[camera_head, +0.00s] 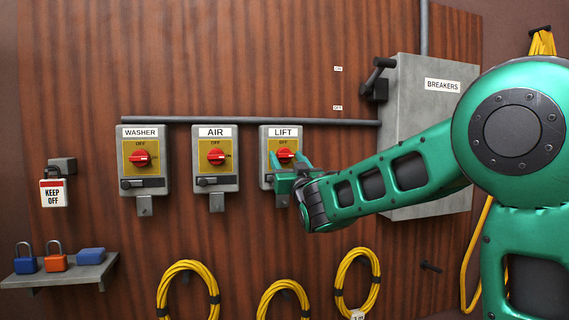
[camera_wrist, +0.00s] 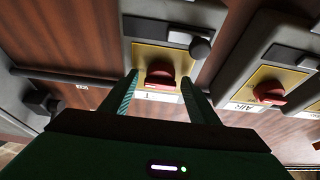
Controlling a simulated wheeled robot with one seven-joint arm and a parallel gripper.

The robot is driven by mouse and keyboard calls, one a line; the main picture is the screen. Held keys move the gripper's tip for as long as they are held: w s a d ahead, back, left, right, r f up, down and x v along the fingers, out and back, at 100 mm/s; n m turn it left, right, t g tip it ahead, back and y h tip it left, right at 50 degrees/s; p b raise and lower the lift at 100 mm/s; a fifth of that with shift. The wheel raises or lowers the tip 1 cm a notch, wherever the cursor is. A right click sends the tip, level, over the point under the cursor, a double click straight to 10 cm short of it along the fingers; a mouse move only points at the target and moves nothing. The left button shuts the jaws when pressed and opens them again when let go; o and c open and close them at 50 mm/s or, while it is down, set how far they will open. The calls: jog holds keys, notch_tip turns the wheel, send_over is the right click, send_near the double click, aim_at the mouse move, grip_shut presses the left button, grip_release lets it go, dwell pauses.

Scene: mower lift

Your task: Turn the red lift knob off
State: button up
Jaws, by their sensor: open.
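The red lift knob (camera_head: 285,155) is on a yellow plate of the grey box labelled LIFT (camera_head: 265,140), the rightmost of three similar boxes. My gripper (camera_head: 290,172) is in front of this box and partly covers the knob and the lower box. In the wrist view the red knob (camera_wrist: 160,76) lies between the two spread fingers of my gripper (camera_wrist: 160,88), with gaps at both sides. The fingers are open and do not visibly touch it. The knob's exact pointing direction is hard to tell.
The AIR box (camera_head: 215,182) and WASHER box (camera_head: 145,182) are to the left, each with a red knob. A grey BREAKERS cabinet (camera_head: 425,105) is at right. A conduit (camera_head: 330,122) runs above. Yellow hoses (camera_head: 357,285) hang below.

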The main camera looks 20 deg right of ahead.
jog(key=shift+w, duration=0.1)
jog(key=c, duration=1)
jog(key=shift+n, duration=0.3)
jog(key=n+y, duration=0.1)
jog(key=n, duration=0.1)
jog(key=n+y, duration=0.1)
jog(key=n, duration=0.1)
jog(key=shift+d+n+y, duration=0.2)
jog(key=shift+n+y, duration=0.1)
jog(key=shift+y, duration=0.1)
jog(key=n+g+y, duration=0.1)
jog(key=n, duration=0.3)
jog(key=n+g+y, duration=0.1)
jog(key=n+y, duration=0.1)
jog(key=n, duration=0.2)
jog(key=shift+r, duration=0.1)
jog(key=n+g, duration=0.1)
jog(key=n, duration=0.1)
jog(key=n+g+y, duration=0.1)
jog(key=n, duration=0.2)
jog(key=shift+r, duration=0.1)
jog(key=shift+n+g, duration=0.9)
jog(key=shift+n, duration=1.2)
